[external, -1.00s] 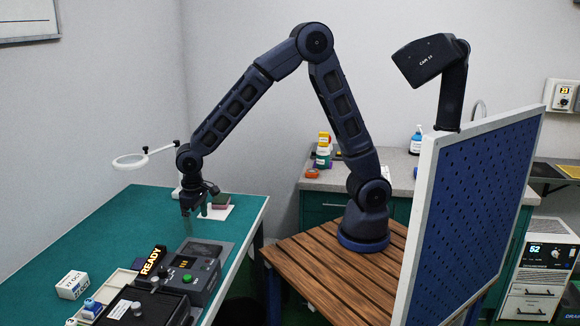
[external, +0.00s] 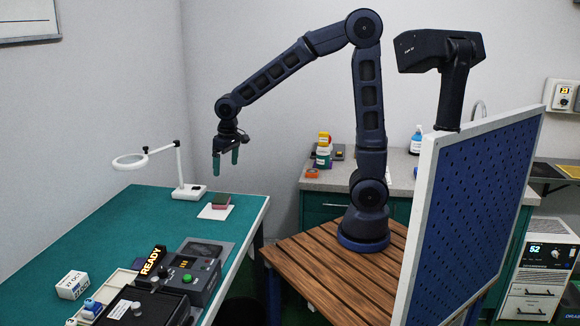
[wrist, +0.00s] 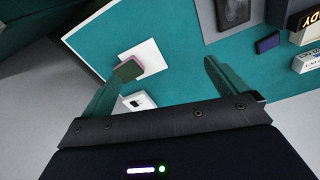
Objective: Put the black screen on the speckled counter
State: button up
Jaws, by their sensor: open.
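A flat black screen (external: 207,248) lies on a grey mat at the near right of the green table; it also shows at the top of the wrist view (wrist: 233,10), partly cut off by the frame edge. The speckled counter (external: 400,165) is the grey top behind my arm, along the back wall. My gripper (external: 226,165) is open and empty, pointing down, above the far end of the green table. In the wrist view my gripper's fingers (wrist: 165,70) are spread with nothing between them; the screen is beyond them, up and right.
A READY sign (external: 152,262) and control box (external: 190,280) are near the screen. Bottles (external: 323,150) stand at the counter's left; its middle looks clear.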

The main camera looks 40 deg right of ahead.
jog(key=w+d+r+m+t, duration=0.15)
jog(key=d+r, duration=0.35)
jog(key=d, duration=0.7)
jog(key=s+d+r+m, duration=0.1)
jog(key=s+d, duration=0.2)
jog(key=d, duration=0.5)
jog(key=s+d+r+m+t, duration=0.1)
jog(key=s+d+r+m, duration=0.1)
jog(key=d, duration=0.7)
jog(key=s+d+r+m+t, duration=0.1)
jog(key=s+d+m, duration=0.1)
jog(key=s+d, duration=0.3)
jog(key=d, duration=0.4)
jog(key=shift+r+h, duration=0.35)
jog(key=shift+h, duration=0.05)
jog(key=shift+s+d, duration=0.3)
jog(key=shift+s, duration=0.05)
